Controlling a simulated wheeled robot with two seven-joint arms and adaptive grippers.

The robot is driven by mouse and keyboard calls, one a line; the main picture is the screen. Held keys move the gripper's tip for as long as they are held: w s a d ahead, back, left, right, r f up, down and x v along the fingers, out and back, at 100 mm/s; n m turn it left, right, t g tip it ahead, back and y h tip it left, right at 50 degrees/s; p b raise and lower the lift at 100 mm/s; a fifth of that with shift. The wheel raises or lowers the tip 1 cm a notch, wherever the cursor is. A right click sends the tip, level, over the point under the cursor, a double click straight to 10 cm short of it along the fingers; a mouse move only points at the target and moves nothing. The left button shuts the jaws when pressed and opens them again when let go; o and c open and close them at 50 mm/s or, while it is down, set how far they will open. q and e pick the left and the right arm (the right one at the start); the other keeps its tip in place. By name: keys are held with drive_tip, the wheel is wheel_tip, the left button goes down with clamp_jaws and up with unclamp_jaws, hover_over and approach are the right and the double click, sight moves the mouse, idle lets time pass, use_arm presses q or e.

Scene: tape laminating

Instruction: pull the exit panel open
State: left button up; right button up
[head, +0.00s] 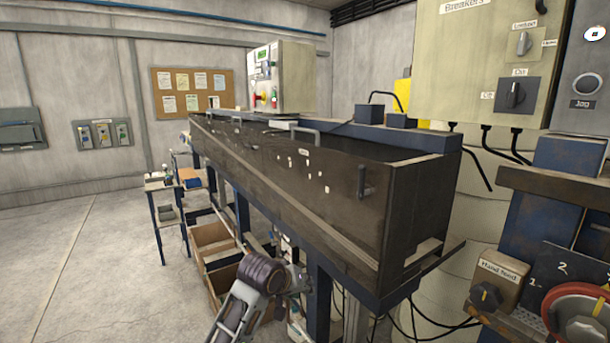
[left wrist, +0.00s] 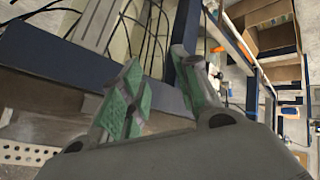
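A long dark machine housing (head: 300,185) runs from the back left to the near right. A dark vertical handle (head: 362,183) stands out from its long side near the close end; this looks like the exit panel's handle, though no readable label confirms it. The panel around the handle looks shut. My left gripper shows low in the head view (head: 299,283), below and left of the handle and apart from it. In the left wrist view its two green-padded fingers (left wrist: 160,92) are spread with nothing clearly between them. My right gripper is not in view.
Blue legs and a blue lower rail (head: 320,290) carry the housing. Brown bins (head: 212,245) and hanging cables lie beneath. A hand-feed box (head: 495,285) and red wheel (head: 580,318) stand at the right. The floor at the left is clear.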

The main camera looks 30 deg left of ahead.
use_arm(q)
drive_tip(key=w+a+r+n+t, duration=0.1)
drive_tip(key=w+r+n, duration=0.15)
drive_tip(key=r, duration=0.45)
drive_tip(key=w+a+r+n+t, duration=0.1)
drive_tip(key=w+a+r, duration=0.15)
drive_tip(key=r, duration=0.35)
drive_tip(key=n+t+h, duration=0.1)
drive_tip(key=n+t, duration=0.4)
drive_tip(key=n, duration=0.1)
approach(304, 130)
drive_tip(key=s, duration=0.3)
drive_tip(key=shift+a+r, duration=0.25)
drive_tip(key=shift+a, duration=0.05)
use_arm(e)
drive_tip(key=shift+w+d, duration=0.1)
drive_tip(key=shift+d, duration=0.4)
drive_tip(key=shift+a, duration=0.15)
